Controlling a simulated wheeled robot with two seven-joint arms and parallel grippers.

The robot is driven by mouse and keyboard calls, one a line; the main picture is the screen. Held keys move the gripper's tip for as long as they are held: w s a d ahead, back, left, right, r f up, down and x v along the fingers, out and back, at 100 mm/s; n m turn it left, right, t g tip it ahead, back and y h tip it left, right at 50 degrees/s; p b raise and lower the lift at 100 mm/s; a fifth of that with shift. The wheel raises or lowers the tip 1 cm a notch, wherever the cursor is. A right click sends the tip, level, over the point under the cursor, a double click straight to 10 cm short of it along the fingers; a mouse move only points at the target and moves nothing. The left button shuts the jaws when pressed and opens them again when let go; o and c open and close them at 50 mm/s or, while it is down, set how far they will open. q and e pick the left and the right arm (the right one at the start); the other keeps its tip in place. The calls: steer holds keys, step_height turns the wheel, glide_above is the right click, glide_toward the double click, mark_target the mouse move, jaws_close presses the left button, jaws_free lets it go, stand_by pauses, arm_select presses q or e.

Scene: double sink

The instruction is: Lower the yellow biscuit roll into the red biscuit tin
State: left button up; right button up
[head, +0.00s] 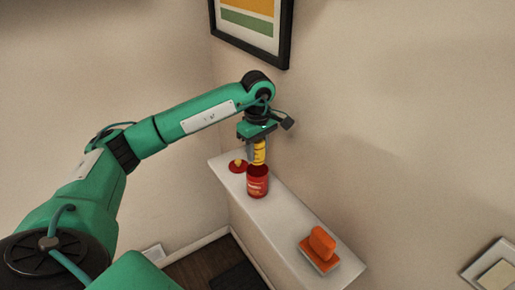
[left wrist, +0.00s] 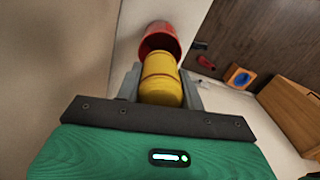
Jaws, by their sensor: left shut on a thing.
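The yellow biscuit roll (head: 259,154) is held upright between the fingers of my left gripper (head: 256,151). The red biscuit tin (head: 258,184) stands upright on the white ledge, right below the roll, with its mouth open upward. In the left wrist view, the roll (left wrist: 161,77) sits between the two grey fingers, and its far end overlaps the mouth of the red tin (left wrist: 160,33). I cannot tell whether the roll's lower end is just above the rim or slightly inside it. My right gripper is not in view.
A red lid with a yellow knob (head: 237,166) lies on the ledge (head: 287,215) behind the tin, to its left. An orange object (head: 321,243) stands on a small tray towards the ledge's near end. The ledge between is clear. Walls rise behind.

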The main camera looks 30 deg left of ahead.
mark_target(257, 163)
arm_select(q)
steer(key=shift+f+b, duration=2.1)
steer(key=shift+f, duration=0.75)
steer(key=shift+s+d+f, duration=0.15)
steer(key=shift+s+f, duration=0.1)
steer(key=shift+f, duration=0.15)
steer(key=shift+f+b, duration=0.1)
steer(key=shift+b, duration=0.2)
steer(key=o, duration=1)
steer(key=shift+r, duration=0.25)
steer(key=shift+o, duration=0.6)
step_height(257, 163, up, 13)
steer(key=shift+w+f+b, duration=0.1)
steer(key=shift+b, duration=0.8)
steer(key=shift+r, duration=0.95)
